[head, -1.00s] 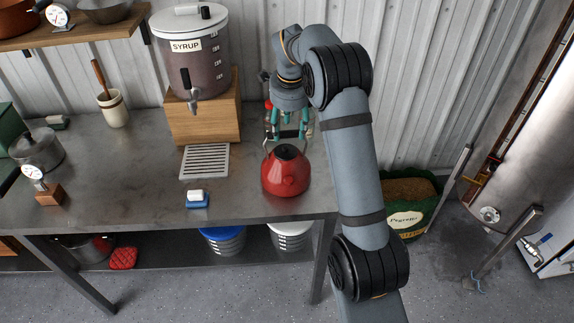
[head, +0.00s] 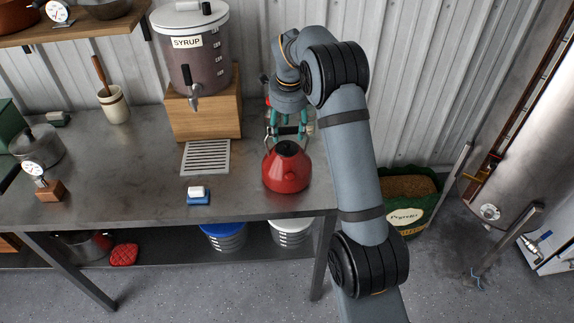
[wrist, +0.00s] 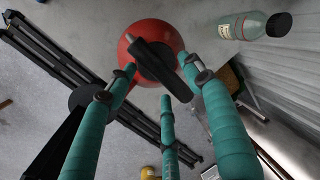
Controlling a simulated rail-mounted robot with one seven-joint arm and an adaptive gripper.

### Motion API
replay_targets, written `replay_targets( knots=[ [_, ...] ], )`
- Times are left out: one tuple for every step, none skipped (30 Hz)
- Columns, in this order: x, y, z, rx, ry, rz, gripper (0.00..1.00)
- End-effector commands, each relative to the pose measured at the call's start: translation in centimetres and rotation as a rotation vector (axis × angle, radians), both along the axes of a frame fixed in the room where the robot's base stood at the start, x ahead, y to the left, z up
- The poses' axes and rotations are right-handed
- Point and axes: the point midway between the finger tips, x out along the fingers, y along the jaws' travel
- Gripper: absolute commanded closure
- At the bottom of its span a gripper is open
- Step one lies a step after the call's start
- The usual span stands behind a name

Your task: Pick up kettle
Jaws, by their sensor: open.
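The red kettle (head: 286,172) stands upright on the metal table near its right end. Its dark handle arches over the top. In the wrist view the kettle (wrist: 150,76) shows from above, with its black handle (wrist: 157,58) crossing it near the fingertips. My gripper (head: 286,134) is above and just behind the kettle in the head view. In the wrist view its teal-wrapped fingers (wrist: 160,85) are spread open around the near part of the handle. I cannot tell whether any finger touches it.
A syrup dispenser (head: 190,50) on a wooden block (head: 205,110) stands left of my gripper, with a slatted drip tray (head: 206,157) in front. A blue sponge block (head: 198,197) lies on the table (head: 120,185). A bottle (wrist: 240,27) is beside the kettle in the wrist view.

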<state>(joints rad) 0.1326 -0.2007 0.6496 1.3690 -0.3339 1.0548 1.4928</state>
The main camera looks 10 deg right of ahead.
Motion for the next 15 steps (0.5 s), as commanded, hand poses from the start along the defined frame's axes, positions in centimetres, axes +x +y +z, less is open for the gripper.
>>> replay_targets(
  knots=[
    [0.02,0.01,-0.11,0.0,-0.001,0.0,0.49],
    [0.01,0.01,-0.13,0.0,-0.001,0.0,0.49],
    [0.01,0.0,-0.15,0.0,-0.001,0.0,0.49],
    [0.01,0.0,-0.15,0.0,-0.001,0.0,0.49],
    [0.01,0.0,-0.15,0.0,-0.001,0.0,0.49],
    [0.01,0.0,-0.15,0.0,-0.001,0.0,0.49],
    [0.01,0.0,-0.14,0.0,-0.001,0.0,0.49],
    [0.01,0.0,-0.13,0.0,0.0,0.0,0.49],
    [0.01,0.01,-0.12,0.0,0.0,0.0,0.49],
    [0.01,0.01,-0.12,0.0,0.0,0.0,0.49],
    [0.01,0.01,-0.12,0.0,0.0,0.0,0.49],
    [0.01,0.01,-0.12,0.0,0.0,0.0,0.49],
    [0.01,0.01,-0.12,0.0,0.0,0.0,0.49],
    [0.0,0.02,-0.12,0.0,0.0,0.0,0.5],
    [0.0,0.02,-0.12,0.0,0.0,0.0,0.53]
  ],
)
